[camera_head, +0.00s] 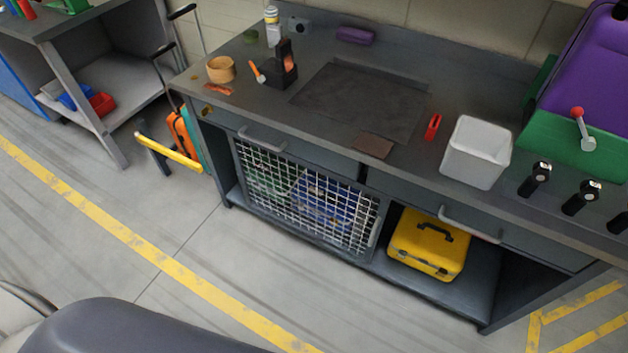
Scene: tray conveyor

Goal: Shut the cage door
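The cage door (312,205) is a pale wire-mesh panel in the lower left part of the grey workbench (452,190). It stands upright below the drawer, with a grey vertical bar handle (375,224) near its right edge. The mesh spans most of the opening. I cannot tell whether it is fully shut or slightly ajar. Green and blue things show behind the mesh. Neither of my grippers is in view.
A yellow toolbox (428,245) sits in the open bay right of the cage. A drawer handle (262,140) sticks out above the mesh. A yellow bar (170,150) and an orange item (184,136) stand left of the bench. The floor in front is clear.

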